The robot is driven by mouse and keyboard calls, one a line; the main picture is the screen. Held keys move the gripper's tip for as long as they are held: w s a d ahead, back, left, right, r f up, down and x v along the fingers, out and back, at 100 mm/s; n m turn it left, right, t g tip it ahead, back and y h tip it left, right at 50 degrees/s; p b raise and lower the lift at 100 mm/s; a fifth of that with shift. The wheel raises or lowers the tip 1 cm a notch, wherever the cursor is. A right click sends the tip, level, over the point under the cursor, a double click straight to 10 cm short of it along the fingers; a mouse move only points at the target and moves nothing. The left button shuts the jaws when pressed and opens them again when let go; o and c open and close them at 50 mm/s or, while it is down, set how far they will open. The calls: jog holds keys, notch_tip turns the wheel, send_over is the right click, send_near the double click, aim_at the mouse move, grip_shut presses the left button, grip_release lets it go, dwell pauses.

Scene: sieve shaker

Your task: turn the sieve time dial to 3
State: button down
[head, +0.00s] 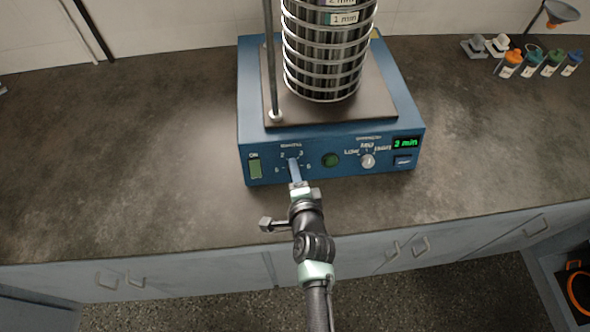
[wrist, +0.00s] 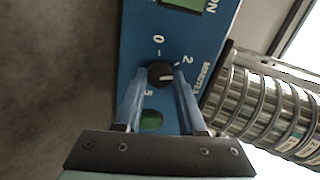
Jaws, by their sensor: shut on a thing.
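The minutes dial (wrist: 160,74) is a round black knob on the blue front panel. In the wrist view its white mark points right, roughly between the 2 and the spot where the 3 lies, which my finger hides. The digits 0, 2 and 5 show around it. My gripper (wrist: 159,80) has one finger on each side of the knob and is shut on it. In the head view my gripper (head: 294,164) covers the dial, with 2 and 3 printed above. The green display (head: 405,143) on the sieve shaker (head: 331,160) seems to read 3 min.
A stack of sieves (head: 325,60) stands on the shaker beside a metal rod (head: 270,60). A green ON switch (head: 255,169), a round green button (head: 330,160) and a second dial (head: 368,161) share the panel. Small bottles (head: 530,64) stand back right. The left counter is clear.

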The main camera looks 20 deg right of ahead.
jog(key=m+p, duration=0.1)
jog(key=m, duration=0.4)
jog(key=shift+f+m, duration=0.1)
jog(key=shift+m, duration=2.3)
jog(key=c, duration=0.5)
grip_release()
jog(key=p+v, duration=0.2)
jog(key=v, duration=1.1)
jog(key=shift+f, duration=0.25)
jog(key=shift+s, duration=0.15)
